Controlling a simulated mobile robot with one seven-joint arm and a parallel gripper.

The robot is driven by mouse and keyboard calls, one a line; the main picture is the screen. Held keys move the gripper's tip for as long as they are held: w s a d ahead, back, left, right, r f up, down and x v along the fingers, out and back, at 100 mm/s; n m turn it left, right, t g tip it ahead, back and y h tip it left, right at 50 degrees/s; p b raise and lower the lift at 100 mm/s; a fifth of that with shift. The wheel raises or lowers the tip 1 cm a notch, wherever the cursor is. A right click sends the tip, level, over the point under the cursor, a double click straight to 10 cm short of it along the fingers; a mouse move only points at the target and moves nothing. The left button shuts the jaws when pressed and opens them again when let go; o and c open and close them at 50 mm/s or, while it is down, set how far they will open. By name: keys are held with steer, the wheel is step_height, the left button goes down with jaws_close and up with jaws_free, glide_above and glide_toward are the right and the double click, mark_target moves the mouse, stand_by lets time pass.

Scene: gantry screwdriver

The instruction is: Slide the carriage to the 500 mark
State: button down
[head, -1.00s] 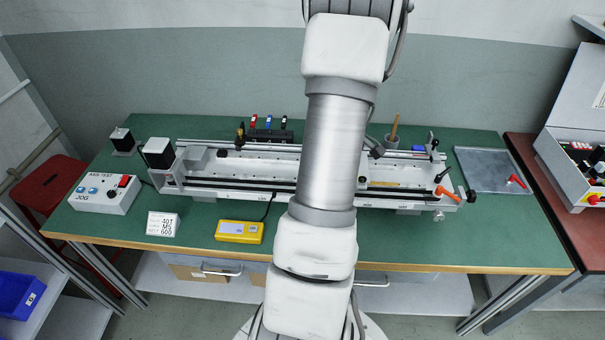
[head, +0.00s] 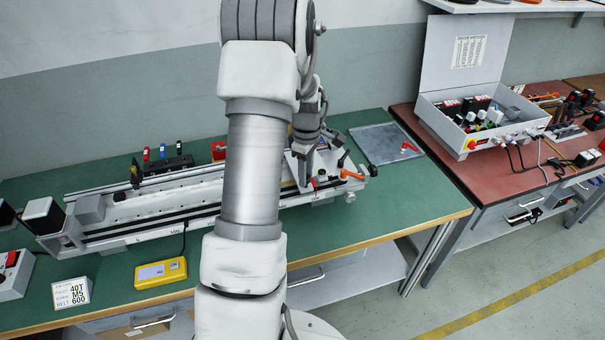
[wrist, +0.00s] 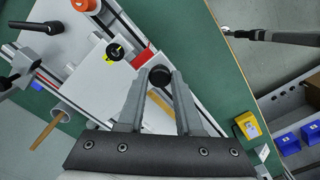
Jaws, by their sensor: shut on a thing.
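My gripper (wrist: 160,82) is shut on a round black knob (wrist: 159,75) in the wrist view. The knob stands at the front edge of the rail, beside a pale plate (wrist: 90,72) that looks like the carriage. A yellow-and-black mark (wrist: 114,51) lies on this plate. In the head view my gripper (head: 308,178) is low over the right part of the long rail unit (head: 150,231), and my arm covers the rail's middle. The carriage is mostly hidden there. I cannot read the scale or find the 500 mark.
An orange lever (head: 350,175) and a black lever (head: 343,158) are close by at the rail's right end. A grey tray (head: 385,143) lies right on the green table.

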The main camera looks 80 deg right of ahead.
steer(key=shift+s+d, duration=0.2)
steer(key=c, duration=0.6)
jaws_free()
steer(key=shift+s, duration=0.1)
steer(key=shift+r, duration=0.2)
step_height(320, 180, up, 17)
steer(key=shift+r+p, duration=0.1)
steer(key=shift+p, duration=0.4)
